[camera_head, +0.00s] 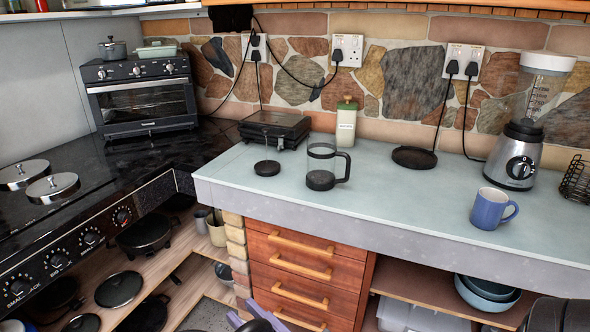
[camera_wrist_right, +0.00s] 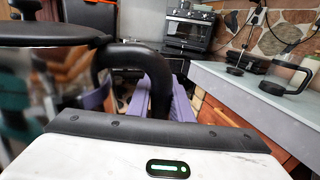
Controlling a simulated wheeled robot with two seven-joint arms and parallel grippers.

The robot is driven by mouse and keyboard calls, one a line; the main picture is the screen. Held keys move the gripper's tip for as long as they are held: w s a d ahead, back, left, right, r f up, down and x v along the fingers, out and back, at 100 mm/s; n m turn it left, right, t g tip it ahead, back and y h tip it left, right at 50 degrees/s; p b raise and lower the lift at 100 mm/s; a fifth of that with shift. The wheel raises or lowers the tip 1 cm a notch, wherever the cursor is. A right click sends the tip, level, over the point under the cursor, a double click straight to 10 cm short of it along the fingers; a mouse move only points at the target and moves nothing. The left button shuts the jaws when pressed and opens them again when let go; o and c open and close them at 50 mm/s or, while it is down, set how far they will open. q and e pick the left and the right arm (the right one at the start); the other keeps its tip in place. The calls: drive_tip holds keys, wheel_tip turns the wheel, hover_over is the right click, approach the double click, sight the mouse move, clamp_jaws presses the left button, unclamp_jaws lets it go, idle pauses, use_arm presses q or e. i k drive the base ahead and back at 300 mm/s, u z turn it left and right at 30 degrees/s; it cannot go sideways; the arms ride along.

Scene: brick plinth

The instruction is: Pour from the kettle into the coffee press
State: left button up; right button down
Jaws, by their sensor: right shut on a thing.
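The coffee press (camera_head: 322,166), a clear glass with a black base and black handle, stands upright and open on the counter. It also shows at the right of the right wrist view (camera_wrist_right: 287,76). A black disc with a knob (camera_head: 267,168), perhaps its lid, lies left of it. My right gripper (camera_head: 257,318), with purple fingers, is at the bottom edge, in front of and below the counter. In the wrist view it is shut on the black curved handle of the kettle (camera_wrist_right: 125,52). Most of the kettle is out of view. My left gripper is not in view.
A blue mug (camera_head: 488,209) and a blender (camera_head: 520,150) stand on the right of the counter (camera_head: 400,195). A round black base (camera_head: 414,157), a bottle (camera_head: 346,122) and a black grill (camera_head: 275,130) stand behind.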

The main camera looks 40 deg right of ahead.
sight(322, 151)
drive_tip(key=z, duration=0.5)
drive_tip(key=i, duration=0.85)
drive_tip(key=z, duration=0.7)
